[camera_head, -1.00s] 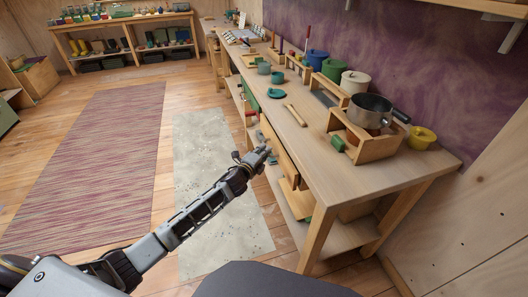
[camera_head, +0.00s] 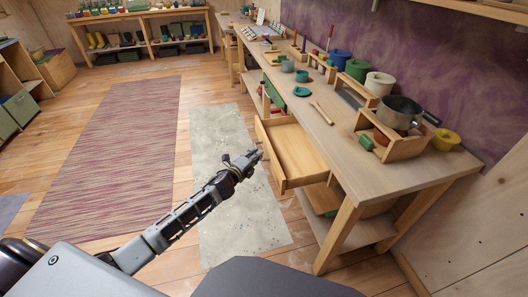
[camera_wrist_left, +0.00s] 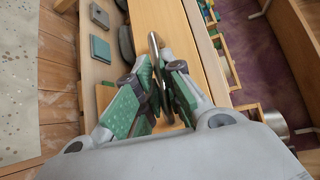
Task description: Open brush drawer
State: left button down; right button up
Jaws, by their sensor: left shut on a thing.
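The wooden drawer (camera_head: 302,152) stands pulled out from under the workbench top (camera_head: 325,120), and its visible inside looks empty. My left gripper (camera_head: 258,156) is at the drawer's front, with the arm reaching in from the lower left. In the left wrist view, the green-padded fingers of my left gripper (camera_wrist_left: 158,82) are closed around a thin dark metal handle (camera_wrist_left: 155,48) on the wooden drawer front (camera_wrist_left: 172,20). My right gripper is not in view.
A bench leg (camera_head: 338,237) is right of the drawer. The grey mat (camera_head: 225,150) and floor at left are clear.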

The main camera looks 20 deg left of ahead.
pick_arm(q)
jog(key=shift+s+a+f, duration=0.1)
jog(key=shift+s+a, duration=0.5)
jog(key=shift+a, duration=0.25)
jog(key=shift+s+a, duration=0.6)
jog(key=shift+a, duration=0.25)
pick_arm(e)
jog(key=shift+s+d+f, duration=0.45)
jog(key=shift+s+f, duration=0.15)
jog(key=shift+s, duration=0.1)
pick_arm(q)
jog(key=c, duration=1.5)
grip_release()
jog(key=shift+s, duration=0.1)
jog(key=shift+v, duration=5.85)
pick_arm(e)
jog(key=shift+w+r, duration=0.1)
